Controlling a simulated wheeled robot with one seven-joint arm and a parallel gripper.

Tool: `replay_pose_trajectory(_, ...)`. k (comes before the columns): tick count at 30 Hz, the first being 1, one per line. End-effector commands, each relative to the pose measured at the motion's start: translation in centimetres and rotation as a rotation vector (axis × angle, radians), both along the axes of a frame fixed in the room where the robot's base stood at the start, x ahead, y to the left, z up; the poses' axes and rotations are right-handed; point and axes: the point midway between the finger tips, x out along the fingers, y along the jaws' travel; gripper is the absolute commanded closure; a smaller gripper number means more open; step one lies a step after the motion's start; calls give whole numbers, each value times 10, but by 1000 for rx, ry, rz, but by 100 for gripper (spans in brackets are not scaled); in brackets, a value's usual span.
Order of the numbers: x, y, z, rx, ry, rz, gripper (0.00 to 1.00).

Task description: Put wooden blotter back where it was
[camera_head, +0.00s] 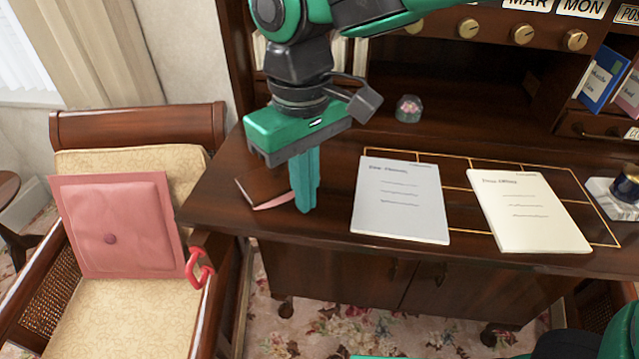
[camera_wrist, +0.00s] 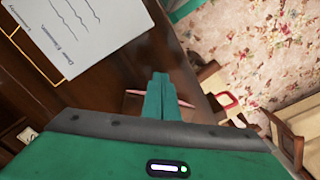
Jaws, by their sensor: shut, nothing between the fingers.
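The wooden blotter, a dark brown block with a pink lower edge, appears to be the object (camera_head: 262,186) lying at the left end of the desk top (camera_head: 325,160). My gripper (camera_head: 305,208) points down with its teal fingers together and empty, just in front of the blotter, hiding part of it. I cannot tell whether the fingers touch it. In the wrist view the shut fingertips (camera_wrist: 160,78) cover most of that object, and only pinkish edges (camera_wrist: 187,104) show beside them.
Two paper sheets, a white one (camera_head: 400,200) and a cream one (camera_head: 528,210), lie on the desk. A glass paperweight (camera_head: 408,108) stands behind, and an inkwell (camera_head: 626,188) at the right. A chair (camera_head: 140,125) with a pink cushion (camera_head: 125,225) is at the left.

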Motion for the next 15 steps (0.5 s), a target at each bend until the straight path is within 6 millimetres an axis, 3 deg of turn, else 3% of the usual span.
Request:
replay_pose_trajectory(6, 10, 11, 0, -1, 1, 2, 100)
replay_pose_trajectory(15, 12, 13, 1, 0, 0, 2, 100)
